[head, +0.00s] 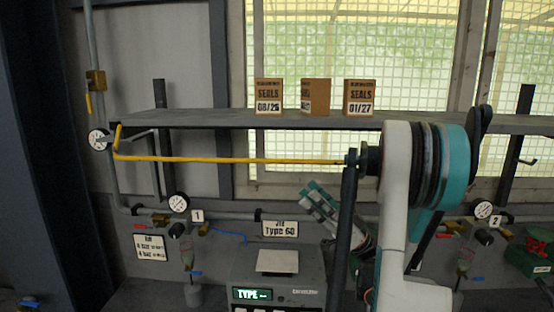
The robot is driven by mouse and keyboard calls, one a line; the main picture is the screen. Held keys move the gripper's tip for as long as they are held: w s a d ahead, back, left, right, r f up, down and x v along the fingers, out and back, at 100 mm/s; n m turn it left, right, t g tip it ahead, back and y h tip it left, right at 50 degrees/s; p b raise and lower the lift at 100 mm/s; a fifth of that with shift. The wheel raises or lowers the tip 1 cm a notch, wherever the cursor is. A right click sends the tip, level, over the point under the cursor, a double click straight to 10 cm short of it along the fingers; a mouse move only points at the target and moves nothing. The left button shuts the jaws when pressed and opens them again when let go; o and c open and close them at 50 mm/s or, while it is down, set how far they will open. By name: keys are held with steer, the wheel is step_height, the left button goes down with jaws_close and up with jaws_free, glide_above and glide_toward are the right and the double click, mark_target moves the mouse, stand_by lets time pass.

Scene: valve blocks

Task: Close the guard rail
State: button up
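The guard rail (230,160) is a thin yellow bar. It runs almost level across the picture from a bent end at a wall bracket on the left. Its right end meets the black fitting at the top of a dark upright post (344,240), in line with my arm's joint; whether it is latched there I cannot tell. My gripper (312,197), teal and grey, shows below the bar and partly behind the post, tilted up to the left. It looks apart from the rail. Its fingers are small and partly hidden, so their opening is unclear.
A grey shelf (210,119) holds several brown seal boxes (269,96). Below are gauges (178,202), pipes, small valves and a bench device with a green display (252,294). A white plate (277,261) sits on it. My arm hides much of the right side.

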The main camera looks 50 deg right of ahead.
mark_target(275, 161)
steer(key=p+x, duration=0.2)
steer(key=x, duration=1.1)
steer(key=shift+a, duration=0.1)
steer(key=shift+c, duration=0.6)
jaws_close()
